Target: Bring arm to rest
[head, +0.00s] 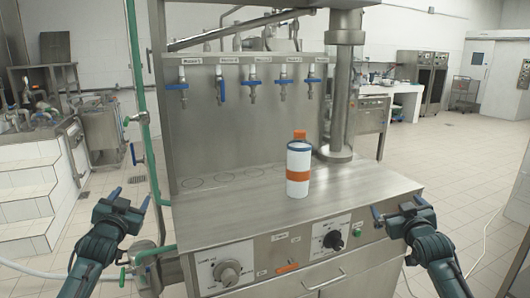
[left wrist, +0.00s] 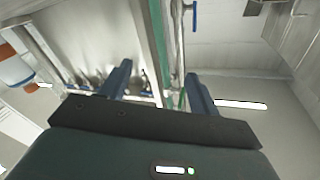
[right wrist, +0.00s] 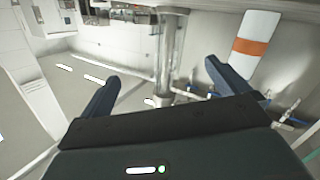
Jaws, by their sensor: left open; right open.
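My left gripper (head: 127,205) is to the left of the steel machine in the head view, open and empty. Its two fingers (left wrist: 160,85) are spread apart in the left wrist view. My right gripper (head: 397,211) is at the machine's front right corner, open and empty. Its fingers (right wrist: 158,80) are spread in the right wrist view. A white bottle (head: 298,158) with an orange cap and orange band stands upright on the steel counter, apart from both grippers. It also shows in the right wrist view (right wrist: 260,25) and, partly, in the left wrist view (left wrist: 14,68).
The steel counter (head: 240,205) carries a row of several taps (head: 253,85) with blue handles above it. A thick steel column (head: 345,80) stands at its right. The front panel has two knobs (head: 227,273). A green pipe (head: 140,90) runs up the left side. Tiled floor lies open at right.

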